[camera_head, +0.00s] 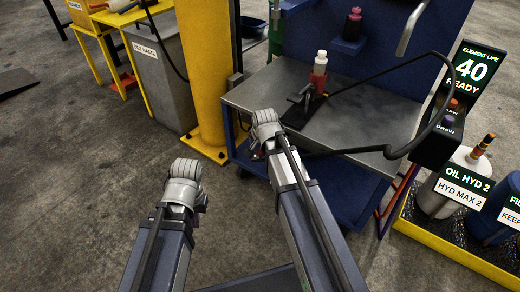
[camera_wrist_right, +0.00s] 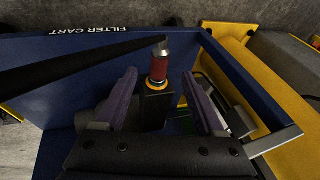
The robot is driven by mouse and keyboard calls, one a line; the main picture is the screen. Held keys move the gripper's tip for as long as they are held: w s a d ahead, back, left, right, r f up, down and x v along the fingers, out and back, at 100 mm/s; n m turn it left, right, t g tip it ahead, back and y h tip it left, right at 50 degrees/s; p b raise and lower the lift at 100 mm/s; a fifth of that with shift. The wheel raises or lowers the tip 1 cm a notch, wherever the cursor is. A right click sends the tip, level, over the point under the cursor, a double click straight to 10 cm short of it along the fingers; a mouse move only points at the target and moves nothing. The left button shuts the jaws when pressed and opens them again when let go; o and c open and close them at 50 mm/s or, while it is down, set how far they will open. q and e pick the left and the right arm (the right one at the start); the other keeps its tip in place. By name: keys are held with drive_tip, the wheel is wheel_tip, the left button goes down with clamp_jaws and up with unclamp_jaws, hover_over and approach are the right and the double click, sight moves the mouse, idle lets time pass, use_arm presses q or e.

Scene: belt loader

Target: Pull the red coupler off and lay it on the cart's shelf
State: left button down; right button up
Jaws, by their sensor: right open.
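The red coupler (camera_wrist_right: 159,66) stands on a dark block, with a yellow ring at its foot and a metal tip. A black hose runs up to its tip from the left in the right wrist view. My right gripper (camera_wrist_right: 160,80) is open, its purple fingers on either side of the coupler with gaps showing. In the head view my right gripper (camera_head: 262,148) is at the left edge of the blue cart, and I cannot make out the coupler there. The cart's grey shelf (camera_head: 375,120) is beyond it. My left gripper (camera_head: 190,195) hangs left of the cart; its fingers are hidden.
A yellow post (camera_head: 205,80) stands left of the cart. Labelled containers (camera_head: 440,190) stand at right. The shelf's front middle is bare.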

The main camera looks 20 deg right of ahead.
sight(259, 154)
drive_tip(key=b+x, duration=0.4)
drive_tip(key=x, duration=0.2)
drive_tip(key=shift+b, duration=0.35)
clamp_jaws()
drive_tip(key=shift+s+a, duration=0.45)
drive_tip(key=shift+a, duration=0.15)
idle(1.1)
drive_tip(key=shift+s+a, duration=0.85)
drive_tip(key=shift+a, duration=0.25)
